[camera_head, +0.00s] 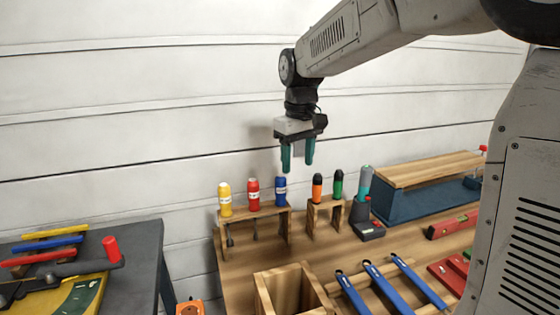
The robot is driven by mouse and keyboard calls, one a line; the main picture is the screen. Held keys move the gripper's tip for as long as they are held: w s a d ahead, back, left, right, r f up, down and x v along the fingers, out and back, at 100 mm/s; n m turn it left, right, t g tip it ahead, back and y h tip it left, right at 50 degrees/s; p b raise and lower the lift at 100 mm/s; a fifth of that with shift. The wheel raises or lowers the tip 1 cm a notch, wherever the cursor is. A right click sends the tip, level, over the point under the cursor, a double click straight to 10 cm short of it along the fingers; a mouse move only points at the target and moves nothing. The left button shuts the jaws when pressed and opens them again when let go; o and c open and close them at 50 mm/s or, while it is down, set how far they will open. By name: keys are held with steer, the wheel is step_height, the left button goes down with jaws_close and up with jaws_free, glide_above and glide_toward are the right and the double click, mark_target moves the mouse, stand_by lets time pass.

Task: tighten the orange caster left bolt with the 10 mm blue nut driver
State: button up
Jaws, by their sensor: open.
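My gripper (298,155) is open and empty, its two teal fingers pointing down above the tool racks. The blue nut driver (280,191) stands upright in a wooden rack (266,214), below and slightly left of my gripper. A yellow driver (225,199) and a red driver (253,194) stand to its left in the same rack. The size marks on the handles are too small to read. No orange caster or caster bolt can be made out in this view.
A second rack holds an orange-and-black driver (317,187) and a green-and-black driver (338,185). Blue wrenches (382,286) lie in front, beside an open wooden box (290,288). A blue vise-like block with a wooden top (425,170) stands right. A dark table (140,240) is left.

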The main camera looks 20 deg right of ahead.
steer(key=n, duration=0.1)
glide_toward(281, 175)
step_height(281, 175, down, 5)
steer(key=shift+s+f, duration=0.1)
steer(key=shift+w+f, duration=0.15)
steer(key=shift+w, duration=0.05)
step_height(281, 175, down, 8)
steer(key=shift+a+r, duration=0.1)
steer(key=shift+r, duration=0.1)
steer(key=c, duration=1.1)
steer(key=shift+o, duration=0.2)
steer(key=shift+r, duration=0.1)
